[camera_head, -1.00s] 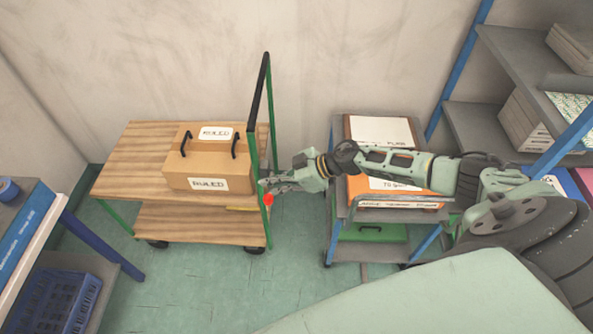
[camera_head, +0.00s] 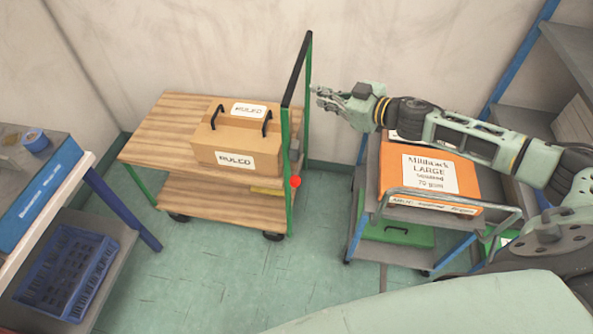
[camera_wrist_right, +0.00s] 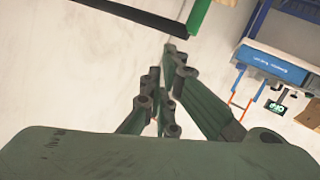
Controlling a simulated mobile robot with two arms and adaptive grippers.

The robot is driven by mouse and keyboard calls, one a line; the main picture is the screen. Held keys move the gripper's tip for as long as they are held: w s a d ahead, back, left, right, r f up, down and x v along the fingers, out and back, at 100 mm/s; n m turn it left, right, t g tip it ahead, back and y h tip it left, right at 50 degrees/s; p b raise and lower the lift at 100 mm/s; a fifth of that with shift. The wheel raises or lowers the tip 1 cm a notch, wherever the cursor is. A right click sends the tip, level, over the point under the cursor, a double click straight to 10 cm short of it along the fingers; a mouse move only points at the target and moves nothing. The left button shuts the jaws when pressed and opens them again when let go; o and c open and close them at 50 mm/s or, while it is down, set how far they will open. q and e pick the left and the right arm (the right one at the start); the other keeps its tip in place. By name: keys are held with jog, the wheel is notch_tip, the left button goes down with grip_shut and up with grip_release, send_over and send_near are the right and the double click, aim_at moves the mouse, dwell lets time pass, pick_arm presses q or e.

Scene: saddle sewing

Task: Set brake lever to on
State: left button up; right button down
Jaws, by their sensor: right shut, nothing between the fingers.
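My right gripper (camera_head: 318,97) is shut and empty, above the knob and just right of the trolley's black push handle (camera_head: 297,70). No contact shows. In the right wrist view the closed fingers (camera_wrist_right: 170,55) point toward a pale wall, with the green post (camera_wrist_right: 198,15) beyond them. My left gripper is out of view.
A cardboard case (camera_head: 240,135) labelled RULED stands on the trolley. A grey cart (camera_head: 357,225) with an orange box (camera_head: 440,172) stands at right, below my right arm. A bench (camera_head: 75,190) is at left. Green floor (camera_head: 230,270) in front is clear.

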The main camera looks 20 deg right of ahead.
jog(key=w+d+f+m+g+h+b, duration=0.1)
jog(key=w+d+f+m+h+b, duration=0.1)
jog(key=w+d+m+h+b, duration=0.3)
jog(key=s+a+f+n+g+y+b, duration=0.35)
jog(key=s+a+n+g+b, duration=0.35)
jog(key=s+a, duration=0.6)
jog(key=g+p, duration=0.1)
jog(key=p, duration=0.1)
send_over(298, 168)
jog(key=s+a, duration=0.3)
jog(key=a, duration=0.1)
jog(key=shift+n, duration=0.4)
notch_tip(298, 168, down, 11)
jog(key=shift+r, duration=0.1)
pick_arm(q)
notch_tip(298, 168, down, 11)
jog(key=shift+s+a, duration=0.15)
pick_arm(e)
jog(key=shift+d+f, duration=0.15)
jog(key=shift+f, duration=0.5)
jog(key=shift+s+f, duration=0.1)
